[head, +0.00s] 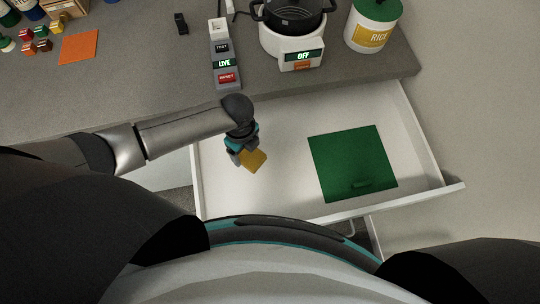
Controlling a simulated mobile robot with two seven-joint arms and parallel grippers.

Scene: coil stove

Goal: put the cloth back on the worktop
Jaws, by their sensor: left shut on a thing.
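My left gripper (242,157) is over the left part of the open drawer, pointing down. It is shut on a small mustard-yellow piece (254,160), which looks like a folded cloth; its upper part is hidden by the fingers. I cannot tell whether it touches the drawer floor. A flat green square (350,155) lies in the right part of the drawer, with a small darker green bar near its front edge. The grey worktop (140,75) is behind the drawer, with a flat orange square (79,47) at its left. My right gripper is not in view.
The white drawer (211,195) is pulled out below the worktop. A cooker with a dark pot (290,15) reads OFF. Right of it is a RICE canister (373,28). A LIVE switch box (224,64) stands left of the cooker. Small coloured cubes (42,32) sit at far left.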

